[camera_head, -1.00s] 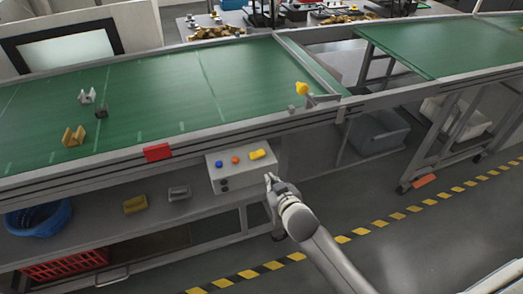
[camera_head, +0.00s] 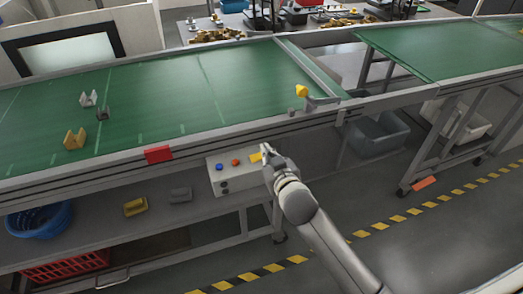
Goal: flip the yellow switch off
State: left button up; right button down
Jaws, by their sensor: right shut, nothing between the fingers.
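The yellow switch (camera_head: 255,157) is on top of a light grey control box (camera_head: 219,178) below the conveyor's edge. An orange button (camera_head: 236,162) and a blue button (camera_head: 219,167) sit to its left on the same box. My right gripper (camera_head: 265,150) is shut and empty, with its fingertips at the right end of the switch. It hides part of the switch and the box's right side. I cannot tell whether the fingertips touch the switch. My left gripper is not in view.
The green conveyor (camera_head: 160,90) runs behind the box, with a red block (camera_head: 158,154) on its front rail. A yellow part (camera_head: 135,206) and a grey part (camera_head: 181,195) lie on the lower shelf, near a blue basket (camera_head: 40,219).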

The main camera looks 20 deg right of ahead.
jog(key=p, duration=0.1)
send_over(261, 162)
jog(key=shift+w+a+f, duration=0.1)
jog(key=shift+f, duration=0.35)
jog(key=shift+w+a+f, duration=0.1)
jog(key=shift+f, duration=0.35)
notch_tip(261, 162, down, 3)
jog(key=shift+s+d+r, duration=0.1)
jog(key=shift+d, duration=0.05)
jog(key=shift+d+f, duration=0.15)
jog(key=shift+f, duration=0.5)
